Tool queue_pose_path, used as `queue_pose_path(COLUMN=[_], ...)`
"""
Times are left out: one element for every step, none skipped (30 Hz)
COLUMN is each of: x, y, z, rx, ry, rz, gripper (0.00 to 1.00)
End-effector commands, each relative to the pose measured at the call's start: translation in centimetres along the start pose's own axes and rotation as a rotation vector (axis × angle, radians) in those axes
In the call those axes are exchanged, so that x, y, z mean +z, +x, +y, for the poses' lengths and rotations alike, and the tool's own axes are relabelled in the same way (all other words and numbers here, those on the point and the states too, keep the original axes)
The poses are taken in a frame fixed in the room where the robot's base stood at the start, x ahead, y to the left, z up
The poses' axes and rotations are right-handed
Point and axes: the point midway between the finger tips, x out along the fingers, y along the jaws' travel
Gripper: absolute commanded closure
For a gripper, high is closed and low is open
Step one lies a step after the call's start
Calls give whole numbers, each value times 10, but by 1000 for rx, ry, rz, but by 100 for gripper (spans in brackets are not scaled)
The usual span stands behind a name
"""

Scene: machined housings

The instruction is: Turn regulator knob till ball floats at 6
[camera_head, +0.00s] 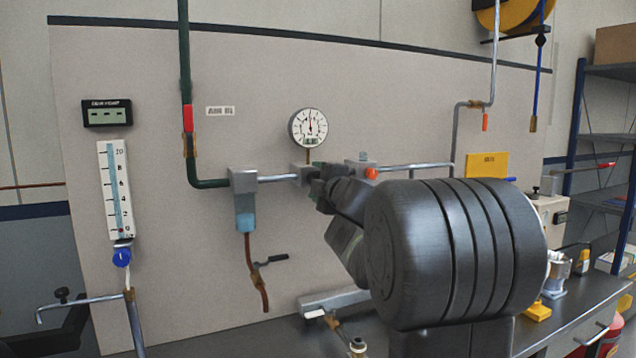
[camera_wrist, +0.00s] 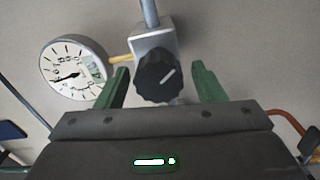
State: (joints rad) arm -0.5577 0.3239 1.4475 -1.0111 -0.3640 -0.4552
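The black ribbed regulator knob (camera_wrist: 158,76), with a pale pointer line slanting up to the right, sits on a grey block (camera_wrist: 150,43) in the wrist view. My gripper (camera_wrist: 160,72) is open, with a green finger on each side of the knob and a small gap at each side. In the head view my gripper (camera_head: 322,188) and arm hide the knob.
A round dial gauge (camera_head: 308,128) is just above my gripper and also shows in the wrist view (camera_wrist: 75,72). A blue knob (camera_head: 121,257) sits below the flow tube. Pipes and a blue-bottomed filter (camera_head: 245,205) are left of my gripper. A bench (camera_head: 580,300) stands at right.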

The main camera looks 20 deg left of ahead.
Motion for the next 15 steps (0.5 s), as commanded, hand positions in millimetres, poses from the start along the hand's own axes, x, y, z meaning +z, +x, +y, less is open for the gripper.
queue_pose_path(x=[0, 0, 0, 0, 0, 0, 0, 0, 0, 0, 0, 0, 0, 0, 0], y=[0, 0, 0, 0, 0, 0, -1, -2, -4, -6, -9, -15, -19, -24, -32], z=[0, 0, 0, 0, 0, 0, 0, 0, 0, 0, 0, 1, 1, 1, 1], rx=[0, 0, 0, 1, 1, 1, 1, 1, 1, 1, 1, 2, 3, 2, 3], ry=[0, 0, 0, 0, 0, 0, 0, 0, 0, 0, 0, 0, 0, 0, 0], rz=[0, 0, 0, 0, 0, 0, 0, 0, 0, 0, -1, 0, 0, 0, -1], gripper=[38, 38, 38, 38, 38, 38, 38, 38, 38, 38, 38, 38, 38, 38, 38])
